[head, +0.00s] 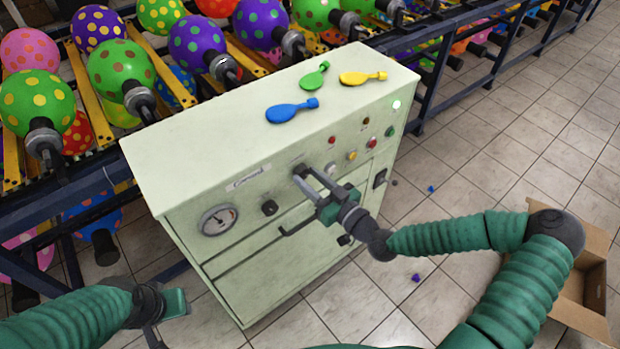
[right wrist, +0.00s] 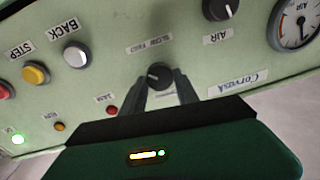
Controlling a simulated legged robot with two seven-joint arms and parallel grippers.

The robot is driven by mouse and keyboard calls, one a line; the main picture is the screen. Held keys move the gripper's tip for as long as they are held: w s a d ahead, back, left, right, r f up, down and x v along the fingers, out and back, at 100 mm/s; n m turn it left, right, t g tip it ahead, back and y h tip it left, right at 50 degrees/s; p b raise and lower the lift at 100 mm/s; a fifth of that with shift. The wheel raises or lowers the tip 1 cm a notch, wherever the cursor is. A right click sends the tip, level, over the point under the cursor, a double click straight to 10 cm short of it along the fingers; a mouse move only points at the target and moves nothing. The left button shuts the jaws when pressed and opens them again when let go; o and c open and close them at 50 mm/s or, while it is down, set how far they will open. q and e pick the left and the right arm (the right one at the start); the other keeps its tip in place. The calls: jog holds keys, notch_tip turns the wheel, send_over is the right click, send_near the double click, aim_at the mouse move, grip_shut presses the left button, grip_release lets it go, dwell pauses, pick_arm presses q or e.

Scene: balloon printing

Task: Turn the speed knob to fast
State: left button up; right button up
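The speed knob (right wrist: 160,75) is a small black knob on the pale green panel, under a SLOW FAST label that shows upside down in the right wrist view. My right gripper (right wrist: 164,82) has one dark finger on each side of this knob, with the fingertips close to it. I cannot tell whether they press on it.
The machine cabinet (head: 220,150) carries blue (head: 290,111), green (head: 314,77) and yellow (head: 362,78) flat balloons on top. Its panel has an air gauge (head: 217,220), another black knob (head: 269,208) and several buttons. Racks of dotted balloons stand behind. A cardboard box (head: 592,290) is at right.

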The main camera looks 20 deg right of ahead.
grip_shut()
jog(key=shift+m, duration=0.6)
jog(key=o, duration=0.8)
grip_release()
jog(key=shift+f, duration=0.1)
jog(key=shift+c, duration=0.2)
jog(key=shift+d, duration=0.1)
